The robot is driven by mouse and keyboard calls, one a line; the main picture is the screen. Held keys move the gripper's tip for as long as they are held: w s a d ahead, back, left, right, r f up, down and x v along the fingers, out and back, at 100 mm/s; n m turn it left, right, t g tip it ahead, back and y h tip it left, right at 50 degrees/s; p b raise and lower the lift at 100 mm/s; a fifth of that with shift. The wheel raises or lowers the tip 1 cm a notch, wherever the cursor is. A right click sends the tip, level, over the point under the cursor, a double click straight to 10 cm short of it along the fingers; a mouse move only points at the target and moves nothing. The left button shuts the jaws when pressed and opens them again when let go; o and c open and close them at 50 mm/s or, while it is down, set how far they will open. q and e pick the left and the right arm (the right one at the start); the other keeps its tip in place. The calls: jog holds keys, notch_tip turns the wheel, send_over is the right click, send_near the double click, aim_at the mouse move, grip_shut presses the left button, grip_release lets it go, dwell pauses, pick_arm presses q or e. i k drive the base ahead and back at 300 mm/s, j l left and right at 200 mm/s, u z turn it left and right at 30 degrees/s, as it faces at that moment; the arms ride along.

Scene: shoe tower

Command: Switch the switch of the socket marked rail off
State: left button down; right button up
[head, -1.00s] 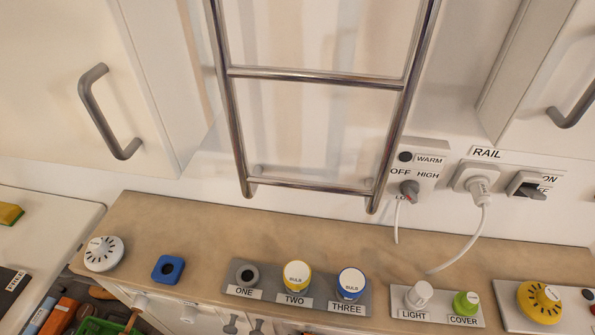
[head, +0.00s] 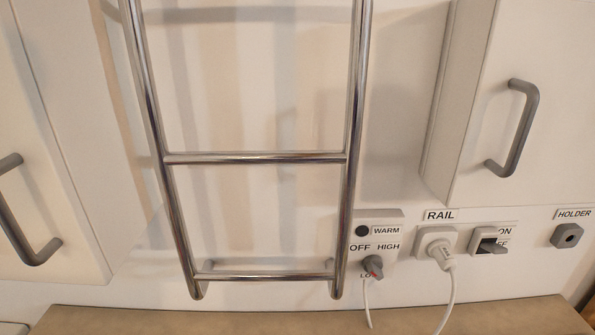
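The RAIL label (head: 440,215) is on the wall above a white socket (head: 421,240) with a white plug (head: 440,252) in it. Just right of the socket is a white switch plate with a dark grey rocker switch (head: 490,246). ON is printed at its upper right, and the lower marking is partly hidden by the rocker. The rocker sticks out to the right; I cannot tell for sure which way it is set. Neither of my grippers is in view.
A control box (head: 391,217) with WARM, OFF, HIGH marks and a grey knob (head: 373,265) is left of the socket. A metal towel rail (head: 255,158) stands before the wall. A HOLDER block (head: 567,235) is at right. The counter (head: 250,321) runs below; a cabinet handle (head: 513,130) juts out above.

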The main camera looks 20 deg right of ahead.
aim_at(495, 248)
jog(key=z, duration=1.75)
